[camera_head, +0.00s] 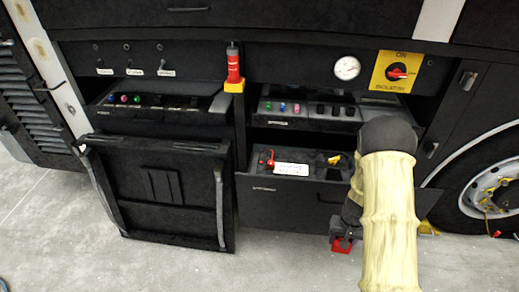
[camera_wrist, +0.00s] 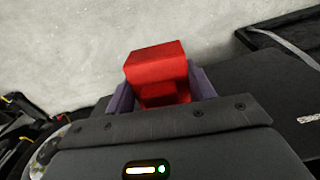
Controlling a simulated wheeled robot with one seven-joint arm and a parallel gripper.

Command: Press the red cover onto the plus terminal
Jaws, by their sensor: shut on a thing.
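My gripper (camera_head: 343,238) is low at the right front of the open drawer, below its top edge. It is shut on the red cover (camera_head: 341,247). In the wrist view the red cover (camera_wrist: 157,72) is a boxy red block between the two purple-grey fingers (camera_wrist: 162,88), with pale floor behind it. The battery with a white label (camera_head: 291,169) sits in the open lower drawer (camera_head: 290,199). A red part (camera_head: 268,160) stands at the battery's left end, seemingly at the plus terminal; the terminal itself is too small to make out. The cover is apart from the battery.
A yellow-and-black part (camera_head: 334,159) lies at the battery's right. An open tray with coloured knobs (camera_head: 310,108) hangs above the drawer. A lowered black panel (camera_head: 165,195) is at left, a wheel (camera_head: 492,190) at right. Floor in front is clear.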

